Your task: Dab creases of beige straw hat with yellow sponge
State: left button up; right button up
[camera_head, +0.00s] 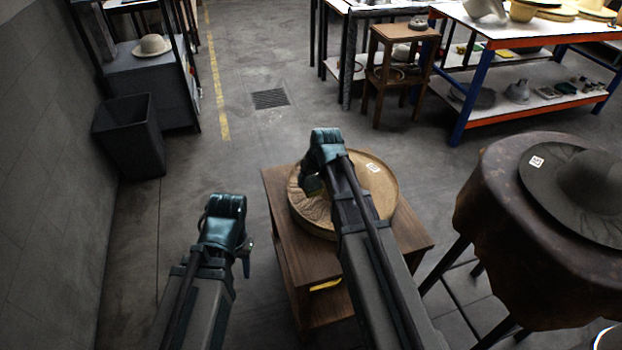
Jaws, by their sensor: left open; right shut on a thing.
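The beige straw hat (379,192) lies on a small wooden stand (408,238). Its wide brim bears a white tag, and creases show on its left side. My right arm crosses over the hat and hides its middle. My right gripper (313,187) points down over the hat's left part, shut on the yellow sponge, of which only a small dark-yellow patch shows. I cannot tell whether the sponge touches the hat. My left gripper (246,264) is open and empty, left of the stand and apart from it.
A covered round table (490,225) with a dark hat (590,185) stands close on the right. A dark bin (130,138) is by the left wall. Floor beyond the stand is clear.

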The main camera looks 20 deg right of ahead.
jog(key=shift+r+p, duration=2.45)
jog(key=shift+r, duration=0.35)
jog(key=shift+f, duration=0.1)
